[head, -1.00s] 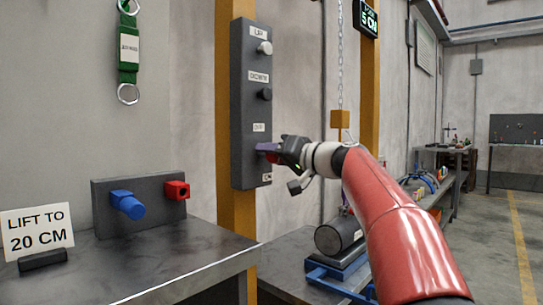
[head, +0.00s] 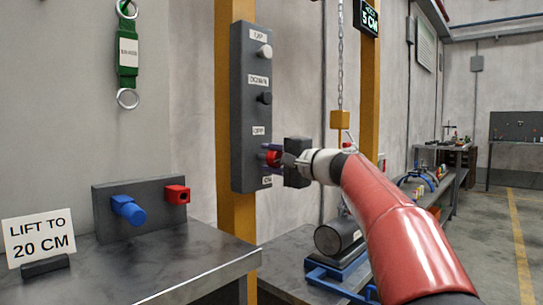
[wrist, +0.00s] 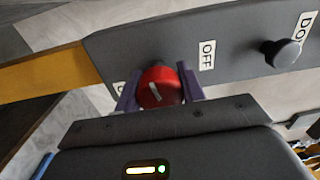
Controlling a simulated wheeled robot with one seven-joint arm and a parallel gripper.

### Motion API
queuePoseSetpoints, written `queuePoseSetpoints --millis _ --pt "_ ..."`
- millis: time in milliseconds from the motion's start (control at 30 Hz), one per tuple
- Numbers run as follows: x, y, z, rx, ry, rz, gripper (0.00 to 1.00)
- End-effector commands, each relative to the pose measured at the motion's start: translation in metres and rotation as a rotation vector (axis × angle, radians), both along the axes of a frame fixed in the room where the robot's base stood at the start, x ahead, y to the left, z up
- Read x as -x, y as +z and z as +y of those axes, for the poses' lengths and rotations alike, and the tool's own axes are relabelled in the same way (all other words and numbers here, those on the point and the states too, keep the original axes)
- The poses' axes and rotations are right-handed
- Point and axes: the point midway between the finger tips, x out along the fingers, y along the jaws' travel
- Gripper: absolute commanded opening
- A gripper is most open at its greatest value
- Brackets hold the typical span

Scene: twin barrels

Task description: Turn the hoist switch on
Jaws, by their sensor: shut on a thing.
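The red round hoist switch (head: 273,158) sits low on the grey control panel (head: 250,110), between an upper label and a lower label. In the wrist view the switch (wrist: 161,84) carries a short white mark, slanted; which label it points to I cannot tell. The OFF label (wrist: 207,55) is to its right there, and another label at its left is mostly hidden by a finger. My gripper (wrist: 160,92) is shut on the switch, one purple finger on each side. In the head view my gripper (head: 272,156) reaches it from the right.
Two buttons, one white (head: 265,51) and one dark (head: 265,98), sit higher on the panel. A metal bench (head: 190,262) at lower left bears a block with blue and red parts and a "LIFT TO 20 CM" sign (head: 39,236). A display (head: 366,18) reads 5 CM.

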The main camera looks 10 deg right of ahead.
Motion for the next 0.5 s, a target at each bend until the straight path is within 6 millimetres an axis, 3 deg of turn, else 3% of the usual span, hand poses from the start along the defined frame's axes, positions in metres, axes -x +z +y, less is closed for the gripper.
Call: queuePoseSetpoints --millis 500 --pt "0.0000 -0.0002 -0.0007 -0.162 -0.002 0.118 0.17"
